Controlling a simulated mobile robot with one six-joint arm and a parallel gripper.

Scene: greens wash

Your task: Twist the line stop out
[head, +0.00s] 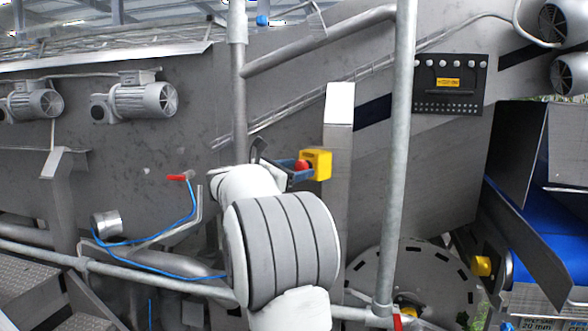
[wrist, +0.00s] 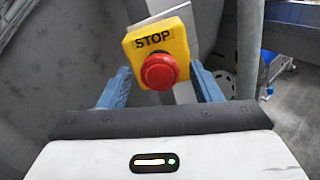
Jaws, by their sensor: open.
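The line stop is a red mushroom button (wrist: 159,71) on a yellow box (wrist: 148,42) marked STOP, mounted on a grey metal post. In the wrist view it sits between the two blue fingers of my gripper (wrist: 160,88), which are spread apart with a gap on each side of the button. In the head view the red button (head: 302,165) and yellow box (head: 320,163) show just past my gripper (head: 298,172). My arm hides part of the gripper there. Whether a finger touches the box cannot be told.
A grey vertical pole (head: 399,160) stands right of my arm, and another pole (head: 238,90) stands behind it. A horizontal rail (head: 130,275) runs low in front. A blue hose (head: 150,240) hangs at left with a red valve handle (head: 176,178). A blue conveyor belt (head: 525,240) lies at right.

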